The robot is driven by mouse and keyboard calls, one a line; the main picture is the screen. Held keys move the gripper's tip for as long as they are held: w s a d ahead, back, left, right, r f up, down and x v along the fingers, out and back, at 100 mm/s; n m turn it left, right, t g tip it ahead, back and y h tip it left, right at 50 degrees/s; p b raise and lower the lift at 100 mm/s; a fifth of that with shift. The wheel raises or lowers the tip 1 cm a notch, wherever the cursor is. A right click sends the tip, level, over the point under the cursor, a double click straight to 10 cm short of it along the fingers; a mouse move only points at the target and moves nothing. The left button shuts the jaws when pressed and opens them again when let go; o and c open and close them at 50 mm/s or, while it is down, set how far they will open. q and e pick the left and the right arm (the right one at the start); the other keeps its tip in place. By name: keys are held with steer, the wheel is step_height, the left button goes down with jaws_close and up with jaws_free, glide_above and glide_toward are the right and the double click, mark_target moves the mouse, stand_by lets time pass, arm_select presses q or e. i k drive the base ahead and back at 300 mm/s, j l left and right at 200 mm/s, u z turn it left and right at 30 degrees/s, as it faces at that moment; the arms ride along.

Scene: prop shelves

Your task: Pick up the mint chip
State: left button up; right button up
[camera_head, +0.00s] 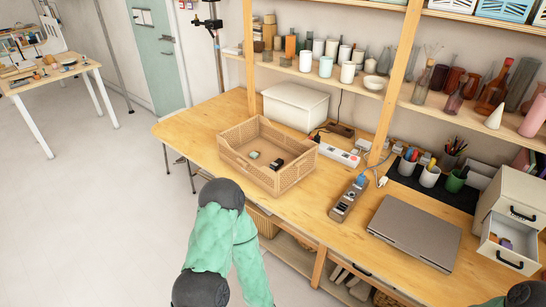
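A small mint-green piece (253,155), which looks like the mint chip, lies on the floor of a tan open basket (252,179) on the wooden table. A small black object (277,163) lies to its right in the same basket. My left arm, with green covers and dark joints, rises from the bottom of the view in front of the table. Its gripper is not visible. Only a bit of my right arm shows at the bottom right corner, and its gripper is out of view.
A white lidded box (295,105) stands behind the basket, with power strips (339,155) to its right. A closed grey laptop (415,232), pen cups and a small drawer unit (509,215) fill the right side. Shelf posts rise behind. The table's left end is clear.

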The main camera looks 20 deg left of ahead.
mark_target(254, 155)
steer(key=i+j, duration=0.1)
steer(key=j, duration=0.25)
steer(key=i+j+u, duration=0.15)
steer(key=j, duration=0.25)
steer(key=i+j, duration=0.1)
steer(key=j, duration=0.25)
steer(key=i+j+u, duration=0.1)
steer(key=j, duration=0.25)
steer(key=i+j+u, duration=0.1)
steer(key=i+j, duration=0.1)
steer(key=j, duration=0.1)
